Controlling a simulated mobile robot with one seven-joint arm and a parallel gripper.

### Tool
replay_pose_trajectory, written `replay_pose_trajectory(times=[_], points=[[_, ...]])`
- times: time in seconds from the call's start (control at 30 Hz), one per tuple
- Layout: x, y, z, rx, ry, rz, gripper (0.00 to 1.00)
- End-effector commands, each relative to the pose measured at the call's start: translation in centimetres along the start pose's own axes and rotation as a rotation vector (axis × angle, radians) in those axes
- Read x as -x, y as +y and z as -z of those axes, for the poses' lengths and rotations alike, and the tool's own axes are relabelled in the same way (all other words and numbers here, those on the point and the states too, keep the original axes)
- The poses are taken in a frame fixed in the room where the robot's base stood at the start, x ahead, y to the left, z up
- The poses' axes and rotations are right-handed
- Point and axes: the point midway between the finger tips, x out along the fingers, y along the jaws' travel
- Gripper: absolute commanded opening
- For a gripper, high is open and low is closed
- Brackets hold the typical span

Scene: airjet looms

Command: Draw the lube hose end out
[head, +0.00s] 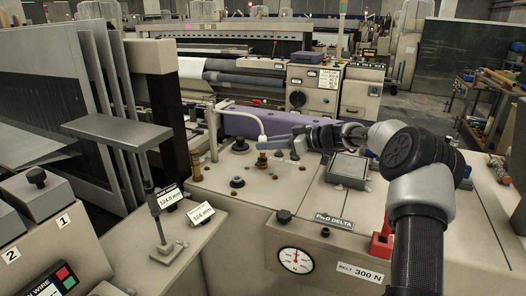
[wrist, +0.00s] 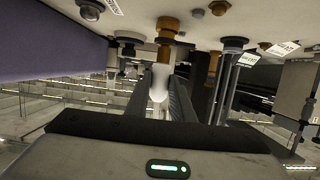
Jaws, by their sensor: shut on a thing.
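The white lube hose (head: 246,112) arches from a post on the machine top and bends down to its end above a brass fitting (head: 262,160). My gripper (head: 268,144) reaches in from the right, level with the machine top, and is shut on the hose end. In the wrist view the pale hose end (wrist: 159,86) sits between the two dark fingers, in line with the brass fitting (wrist: 167,28).
A purple beam (head: 268,124) runs just behind the hose. Dark knobs and caps (head: 237,182) stand on the machine top nearby. A grey box (head: 348,169) lies under my arm, and a red part (head: 381,245) is at the front right. A pressure gauge (head: 295,261) is on the front face.

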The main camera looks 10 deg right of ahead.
Motion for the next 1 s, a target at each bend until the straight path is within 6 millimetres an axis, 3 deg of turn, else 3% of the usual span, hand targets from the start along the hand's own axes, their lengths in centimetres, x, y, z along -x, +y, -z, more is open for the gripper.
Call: replay_pose_trajectory(times=[1.0], points=[[1.9,0.0,6.3,0.002,0.001,0.000,0.00]])
